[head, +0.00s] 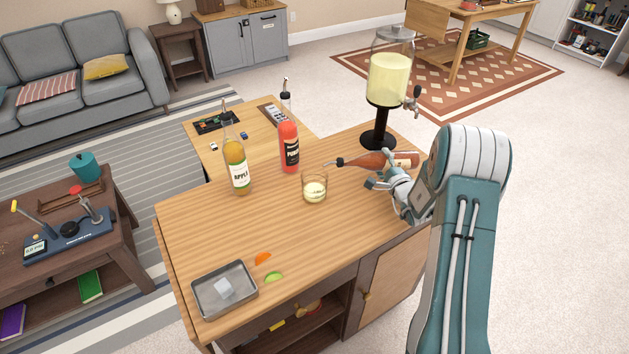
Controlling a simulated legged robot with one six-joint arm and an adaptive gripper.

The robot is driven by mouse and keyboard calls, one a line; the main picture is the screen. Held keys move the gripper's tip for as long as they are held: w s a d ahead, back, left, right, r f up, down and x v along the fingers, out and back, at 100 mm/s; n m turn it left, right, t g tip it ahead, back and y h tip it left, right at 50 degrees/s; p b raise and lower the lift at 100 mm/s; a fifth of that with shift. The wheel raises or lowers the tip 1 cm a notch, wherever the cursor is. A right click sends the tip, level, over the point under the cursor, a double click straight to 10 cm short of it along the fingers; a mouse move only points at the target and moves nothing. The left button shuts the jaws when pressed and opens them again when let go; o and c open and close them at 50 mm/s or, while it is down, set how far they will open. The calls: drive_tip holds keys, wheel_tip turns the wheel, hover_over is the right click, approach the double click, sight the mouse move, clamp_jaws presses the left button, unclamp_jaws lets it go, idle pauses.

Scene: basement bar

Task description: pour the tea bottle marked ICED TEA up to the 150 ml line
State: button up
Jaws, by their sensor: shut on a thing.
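My gripper (380,183) is shut on a reddish-brown bottle (366,161). The bottle lies almost level, with its dark pour spout to the left, above the right part of the glass's rim. Its pale label shows partly near my gripper, and I cannot read it. The glass (314,190) stands upright on the wooden counter (220,232) and holds some pale yellow liquid. I see no clear stream from the spout, and the measuring line is too small to make out.
A bottle marked APPLE (236,165) and a red bottle marked PUNCH (289,145) stand behind the glass. A drink dispenser (388,82) stands at the back right. A metal tray (206,307) with an ice-like cube, an orange slice (263,258) and a lime slice (274,277) lie at the front.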

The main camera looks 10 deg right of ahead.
drive_tip(key=shift+a+r+n, duration=0.15)
drive_tip(key=shift+r+n, duration=0.1)
drive_tip(key=shift+n, duration=0.15)
drive_tip(key=shift+r+n+p, duration=0.4)
drive_tip(key=shift+r+n, duration=0.1)
drive_tip(key=shift+r, duration=0.35)
drive_tip(key=shift+r+p, duration=0.3)
drive_tip(key=shift+p, duration=0.9)
idle(2.1)
